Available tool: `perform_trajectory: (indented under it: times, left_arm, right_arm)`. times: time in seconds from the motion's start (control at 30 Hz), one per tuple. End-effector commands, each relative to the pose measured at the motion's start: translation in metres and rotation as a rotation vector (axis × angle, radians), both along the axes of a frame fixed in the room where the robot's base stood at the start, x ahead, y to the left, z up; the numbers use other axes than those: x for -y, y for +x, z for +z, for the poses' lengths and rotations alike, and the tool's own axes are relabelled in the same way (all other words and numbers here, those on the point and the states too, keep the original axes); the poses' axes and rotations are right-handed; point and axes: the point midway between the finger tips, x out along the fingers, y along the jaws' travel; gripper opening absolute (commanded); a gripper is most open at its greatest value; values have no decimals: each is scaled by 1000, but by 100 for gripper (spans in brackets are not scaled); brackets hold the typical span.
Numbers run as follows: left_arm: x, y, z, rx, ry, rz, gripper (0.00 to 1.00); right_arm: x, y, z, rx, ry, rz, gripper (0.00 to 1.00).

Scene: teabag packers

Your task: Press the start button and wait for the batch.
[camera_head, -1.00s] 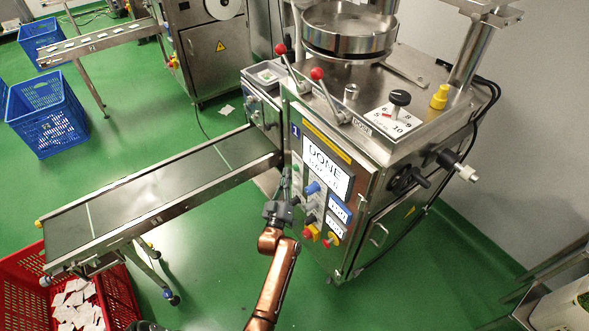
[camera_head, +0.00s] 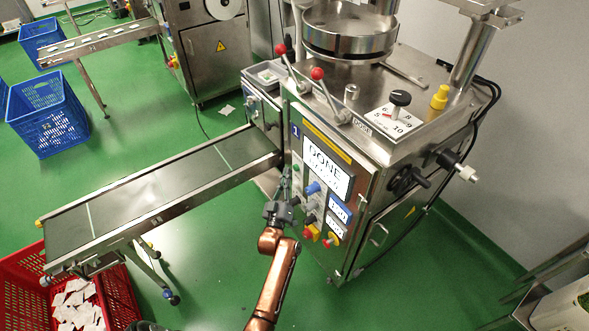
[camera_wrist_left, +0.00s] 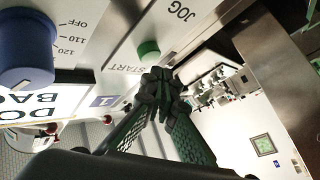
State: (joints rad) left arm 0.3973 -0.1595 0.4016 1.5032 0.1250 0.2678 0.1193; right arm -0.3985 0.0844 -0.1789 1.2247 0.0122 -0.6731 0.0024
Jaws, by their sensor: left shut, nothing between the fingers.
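The teabag packer (camera_head: 330,130), marked 1, has a front panel with a display (camera_head: 327,168) that reads DONE, with a smaller line below too blurred to read. In the left wrist view the green start button (camera_wrist_left: 148,50) stands out beside the word START, near a blue dial (camera_wrist_left: 25,50). My left gripper (camera_head: 285,185) is shut and empty in front of the panel. In the wrist view its fingertips (camera_wrist_left: 158,82) are close to the button, just below it in the picture; I cannot tell whether they touch it.
A conveyor (camera_head: 160,190) runs left from the packer toward a red crate (camera_head: 118,290) holding several teabags. Red stop buttons (camera_head: 310,233) sit low on the panel. Blue crates (camera_head: 45,115) and a second machine stand behind. Green floor is free in front of the packer.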

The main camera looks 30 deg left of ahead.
Motion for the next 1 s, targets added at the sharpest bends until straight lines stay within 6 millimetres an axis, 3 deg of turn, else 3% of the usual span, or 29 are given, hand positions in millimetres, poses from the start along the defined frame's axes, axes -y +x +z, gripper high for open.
perform_trajectory:
  times: [1.0]
  left_arm:
    - [4, 9, 0, 0, 0, 0, 0]
  right_arm:
    - [0, 0, 0, 0, 0, -1, 40]
